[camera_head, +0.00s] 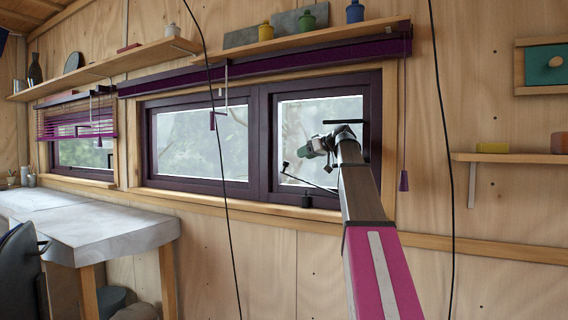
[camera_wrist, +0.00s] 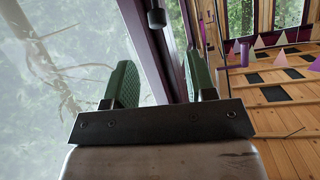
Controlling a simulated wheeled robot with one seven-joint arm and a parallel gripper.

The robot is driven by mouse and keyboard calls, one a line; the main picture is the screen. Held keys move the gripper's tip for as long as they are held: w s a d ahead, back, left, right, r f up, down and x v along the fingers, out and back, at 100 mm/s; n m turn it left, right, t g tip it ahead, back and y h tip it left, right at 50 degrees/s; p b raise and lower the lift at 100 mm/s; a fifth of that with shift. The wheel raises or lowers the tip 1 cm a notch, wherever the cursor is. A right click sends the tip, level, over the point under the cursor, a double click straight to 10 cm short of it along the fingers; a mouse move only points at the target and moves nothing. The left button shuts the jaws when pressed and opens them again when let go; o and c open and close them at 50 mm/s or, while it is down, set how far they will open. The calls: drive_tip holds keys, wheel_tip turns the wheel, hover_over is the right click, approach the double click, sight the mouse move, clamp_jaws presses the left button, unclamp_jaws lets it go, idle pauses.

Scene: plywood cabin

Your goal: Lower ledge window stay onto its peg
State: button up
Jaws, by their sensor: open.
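The right window sash (camera_head: 322,140) has a dark purple frame and a bright pane. A thin dark rod, which looks like the window stay (camera_head: 312,182), slants down to the right across its lower part, with a small knob at its upper left end. A small dark fitting, possibly the peg (camera_head: 306,200), is on the lower frame below it. My gripper (camera_head: 306,150) is in front of the pane, above the rod's left end. In the wrist view its green fingers (camera_wrist: 162,82) are apart with nothing clearly held between them. A dark cylindrical piece (camera_wrist: 157,18) is beyond them; I cannot tell what it is.
A purple blind rail (camera_head: 270,62) and a shelf with bottles (camera_head: 308,20) run above the window. A blind cord with a purple tassel (camera_head: 404,181) hangs right of my arm. Black cables hang in front. A pale worktop (camera_head: 100,225) stands at left.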

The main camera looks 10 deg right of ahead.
drive_tip(key=x, duration=1.1)
drive_tip(key=shift+w+r, duration=0.25)
drive_tip(key=shift+r, duration=0.05)
clamp_jaws()
drive_tip(key=shift+w+a+f+n+g+h, duration=0.2)
drive_tip(key=shift+a+f+g+h, duration=0.25)
drive_tip(key=shift+f, duration=1.1)
drive_tip(key=shift+w+a+f+n+g+h, duration=0.2)
drive_tip(key=shift+a+f+h, duration=0.3)
drive_tip(key=shift+f, duration=1)
drive_tip(key=shift+w+a+f+n+g+h, duration=0.15)
drive_tip(key=shift+a+f+g+h, duration=0.3)
drive_tip(key=shift+f, duration=1.1)
